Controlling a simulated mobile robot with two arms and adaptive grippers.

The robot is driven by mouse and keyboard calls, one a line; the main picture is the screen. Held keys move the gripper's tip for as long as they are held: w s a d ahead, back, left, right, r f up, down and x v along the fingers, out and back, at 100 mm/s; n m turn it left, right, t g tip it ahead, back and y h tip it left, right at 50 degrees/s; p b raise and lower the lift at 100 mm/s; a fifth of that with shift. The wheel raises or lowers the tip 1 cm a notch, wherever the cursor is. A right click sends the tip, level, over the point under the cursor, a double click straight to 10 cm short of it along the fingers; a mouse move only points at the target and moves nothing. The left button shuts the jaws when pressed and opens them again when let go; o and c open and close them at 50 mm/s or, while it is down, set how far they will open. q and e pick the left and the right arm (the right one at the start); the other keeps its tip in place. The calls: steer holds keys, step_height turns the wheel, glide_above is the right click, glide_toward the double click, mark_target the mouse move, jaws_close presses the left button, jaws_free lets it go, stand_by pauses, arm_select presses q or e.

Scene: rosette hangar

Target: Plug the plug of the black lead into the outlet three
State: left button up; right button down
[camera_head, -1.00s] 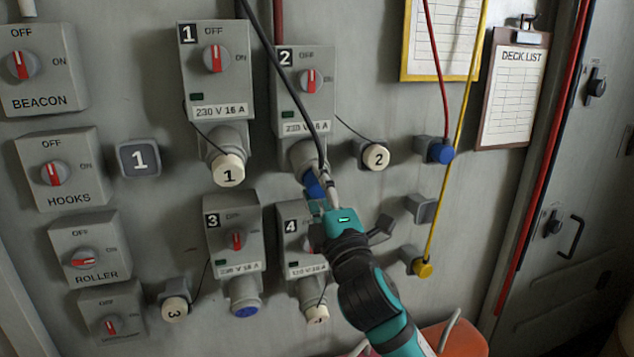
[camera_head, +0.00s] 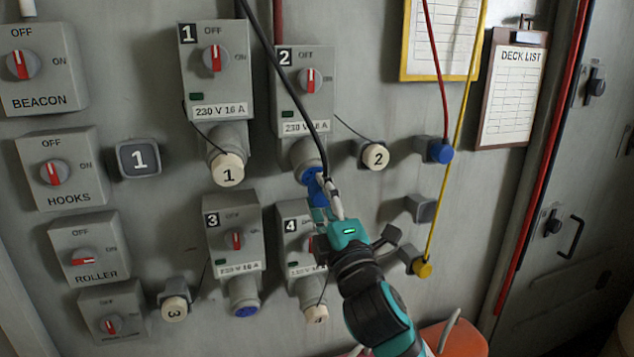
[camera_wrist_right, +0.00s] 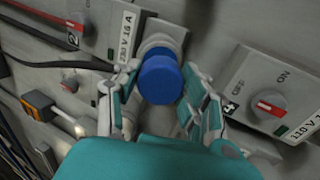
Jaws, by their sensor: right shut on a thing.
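The right gripper (camera_head: 322,200) is shut on the blue plug (camera_head: 315,186) of the black lead (camera_head: 290,90). The plug is at the mouth of the grey socket of outlet two (camera_head: 303,85); I cannot tell if it is seated or just clear. In the wrist view the blue plug (camera_wrist_right: 160,80) sits between the fingers, in line with that socket. Outlet three (camera_head: 232,225) is below left, its red switch upright. Its downward socket (camera_head: 244,293) shows an uncovered blue face. Its round cap marked 3 (camera_head: 174,308) hangs at the left. The left gripper is not in view.
Outlet four (camera_head: 296,240) is beside outlet three, partly behind my right arm. Outlet one (camera_head: 212,70) has its cap on. Right of the outlets are a blue plug (camera_head: 440,151) on a red lead and a yellow plug (camera_head: 422,268). The black lead hangs from above.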

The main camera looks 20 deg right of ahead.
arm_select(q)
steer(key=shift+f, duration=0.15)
arm_select(e)
steer(key=shift+v, duration=1.9)
